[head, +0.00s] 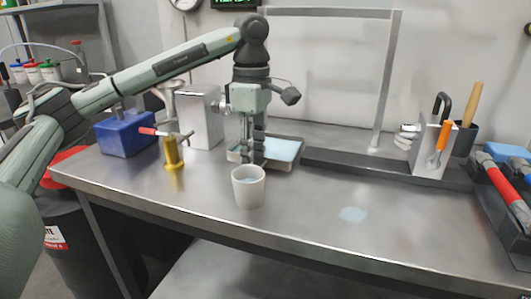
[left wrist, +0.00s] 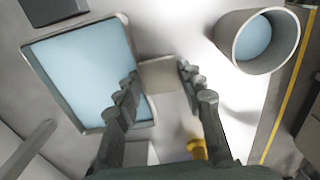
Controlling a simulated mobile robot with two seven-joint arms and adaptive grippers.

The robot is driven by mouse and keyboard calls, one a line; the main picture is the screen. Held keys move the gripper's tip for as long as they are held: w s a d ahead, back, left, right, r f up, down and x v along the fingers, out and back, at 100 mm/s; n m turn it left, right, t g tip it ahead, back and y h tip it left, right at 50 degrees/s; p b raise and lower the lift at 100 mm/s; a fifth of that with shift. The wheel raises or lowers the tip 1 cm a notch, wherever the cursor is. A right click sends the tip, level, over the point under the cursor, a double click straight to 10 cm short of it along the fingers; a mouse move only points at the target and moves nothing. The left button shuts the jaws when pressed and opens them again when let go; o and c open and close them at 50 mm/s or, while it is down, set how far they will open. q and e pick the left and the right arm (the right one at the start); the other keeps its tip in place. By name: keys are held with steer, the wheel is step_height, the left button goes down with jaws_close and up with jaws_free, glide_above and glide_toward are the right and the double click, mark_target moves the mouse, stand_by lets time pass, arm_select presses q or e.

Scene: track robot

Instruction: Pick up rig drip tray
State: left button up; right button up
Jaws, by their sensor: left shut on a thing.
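The rig drip tray (head: 283,151) is a shallow rectangular tray with a pale rim and a light blue inside. It lies at the back middle of the bench, partly hidden behind my left gripper (head: 252,158). In the left wrist view the tray (left wrist: 84,72) is at the left, with a flat beige tab (left wrist: 159,74) on its side. My left gripper (left wrist: 158,72) points down, its fingers shut on the tab. I cannot tell whether the tray is clear of the bench. My right gripper is in neither view.
A pale cup (head: 248,190) with blue inside stands close in front of my gripper. A brass valve (head: 173,153), blue bin (head: 124,135) and metal box (head: 200,118) are to the left. A dark rail (head: 340,160) runs right of the tray.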

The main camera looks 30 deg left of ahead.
arm_select(q)
jaws_close()
steer(key=shift+r, duration=0.55)
step_height(320, 180, up, 5)
steer(key=shift+f+p, duration=0.1)
steer(key=shift+p, duration=0.4)
step_height(320, 180, up, 12)
steer(key=p, duration=0.2)
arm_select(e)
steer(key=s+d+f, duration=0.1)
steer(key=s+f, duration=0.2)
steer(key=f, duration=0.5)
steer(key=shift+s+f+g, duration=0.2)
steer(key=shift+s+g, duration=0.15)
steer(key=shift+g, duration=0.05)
arm_select(q)
steer(key=shift+s, duration=0.1)
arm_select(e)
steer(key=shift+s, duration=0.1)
